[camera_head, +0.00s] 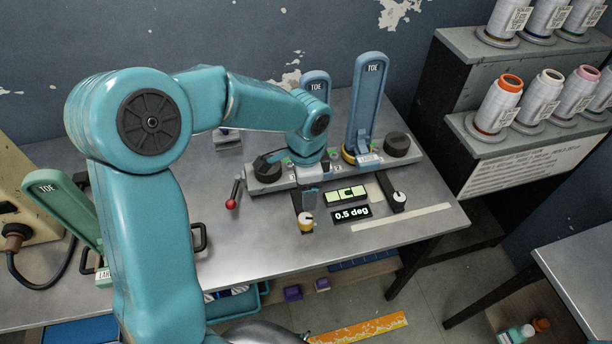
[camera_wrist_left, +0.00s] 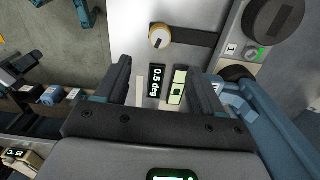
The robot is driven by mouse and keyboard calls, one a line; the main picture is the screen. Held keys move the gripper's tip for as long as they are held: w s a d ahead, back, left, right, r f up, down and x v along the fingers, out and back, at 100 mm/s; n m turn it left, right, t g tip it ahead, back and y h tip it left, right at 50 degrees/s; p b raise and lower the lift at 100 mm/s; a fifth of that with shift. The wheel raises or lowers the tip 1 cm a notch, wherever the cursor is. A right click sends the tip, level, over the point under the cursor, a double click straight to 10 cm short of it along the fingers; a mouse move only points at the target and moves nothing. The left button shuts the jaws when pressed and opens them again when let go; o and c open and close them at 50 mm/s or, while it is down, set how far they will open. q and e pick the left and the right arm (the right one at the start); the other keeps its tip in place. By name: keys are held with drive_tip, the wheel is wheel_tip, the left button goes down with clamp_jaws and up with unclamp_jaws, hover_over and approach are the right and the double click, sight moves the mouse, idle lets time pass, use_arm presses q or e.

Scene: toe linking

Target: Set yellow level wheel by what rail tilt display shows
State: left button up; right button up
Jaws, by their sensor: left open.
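The yellow level wheel (camera_head: 306,222), with a pale cap and dark mark, sits at the front end of a dark strip on the metal table; it also shows in the left wrist view (camera_wrist_left: 160,37). The rail tilt display (camera_head: 352,214) reads 0.5 deg and also shows in the left wrist view (camera_wrist_left: 157,80). A green level vial (camera_head: 345,194) lies behind it; its exact bubble offset is hard to tell. My left gripper (camera_wrist_left: 160,72) is open and empty above the table, its fingers apart from the wheel. My right gripper is not in view.
A second, dark wheel (camera_head: 398,200) stands right of the display. The grey rail (camera_head: 265,182) carries blue upright TOE arms (camera_head: 366,105) behind my left gripper. A red-knobbed lever (camera_head: 232,203) is left of the yellow wheel. The front table area is clear.

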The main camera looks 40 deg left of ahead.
use_arm(q)
wheel_tip(320, 180, up, 4)
drive_tip(key=shift+f, duration=0.1)
drive_tip(key=shift+w, duration=0.1)
idle(0.6)
